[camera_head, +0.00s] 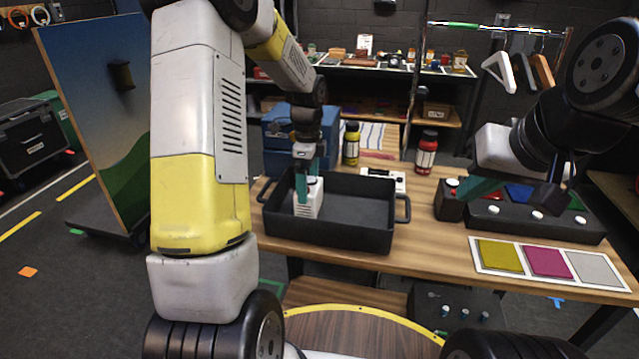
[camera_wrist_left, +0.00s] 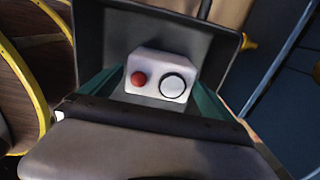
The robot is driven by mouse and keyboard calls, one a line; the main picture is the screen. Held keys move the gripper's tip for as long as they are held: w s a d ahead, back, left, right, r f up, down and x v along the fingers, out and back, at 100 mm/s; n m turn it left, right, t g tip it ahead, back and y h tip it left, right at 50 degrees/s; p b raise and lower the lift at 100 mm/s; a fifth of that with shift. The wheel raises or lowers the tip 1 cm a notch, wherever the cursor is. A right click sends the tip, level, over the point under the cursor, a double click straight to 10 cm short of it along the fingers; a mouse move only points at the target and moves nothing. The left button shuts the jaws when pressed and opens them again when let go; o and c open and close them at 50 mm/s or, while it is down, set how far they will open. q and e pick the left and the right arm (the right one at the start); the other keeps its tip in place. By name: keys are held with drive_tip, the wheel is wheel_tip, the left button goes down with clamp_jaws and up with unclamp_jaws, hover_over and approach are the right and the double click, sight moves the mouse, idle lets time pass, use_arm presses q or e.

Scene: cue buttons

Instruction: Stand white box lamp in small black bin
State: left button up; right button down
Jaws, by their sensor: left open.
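The white box lamp (camera_head: 308,204) stands upright inside the small black bin (camera_head: 362,235), towards the bin's left side. It has a slotted side, and its top shows a red button and a round white disc in the left wrist view (camera_wrist_left: 158,75). My left gripper (camera_head: 309,180) is above the lamp with its teal fingers at either side of the lamp's top. The fingers are open, and gaps show beside the lamp in the left wrist view. The lamp's base is partly hidden. My right gripper (camera_head: 478,188) hangs over the right of the table, its fingertips only partly visible.
A black button console (camera_head: 530,222) and a card with yellow, magenta and grey squares (camera_head: 545,262) are on the right. A yellow bottle (camera_head: 351,145), a red bottle (camera_head: 427,152) and a blue case (camera_head: 285,135) stand behind the bin. Bare wood lies right of the bin.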

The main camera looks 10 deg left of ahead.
use_arm(q)
wheel_tip(320, 180, up, 6)
drive_tip(key=shift+r, duration=0.25)
drive_tip(key=s+d+r+n+t, duration=0.1)
drive_tip(key=s+r+n+t, duration=0.1)
drive_tip(key=s+r+n, duration=0.2)
drive_tip(key=s+r+n+t+h, duration=0.1)
drive_tip(key=s+r+n, duration=0.3)
drive_tip(key=s+n, duration=0.4)
drive_tip(key=s+d+r+n+t+h, duration=0.1)
drive_tip(key=s+r+n+t, duration=0.2)
drive_tip(key=s, duration=0.9)
drive_tip(key=r+n, duration=0.1)
drive_tip(key=n, duration=0.1)
drive_tip(key=shift+s+d+r+n, duration=0.2)
drive_tip(key=shift+s+d+n, duration=0.1)
drive_tip(key=shift+n, duration=0.1)
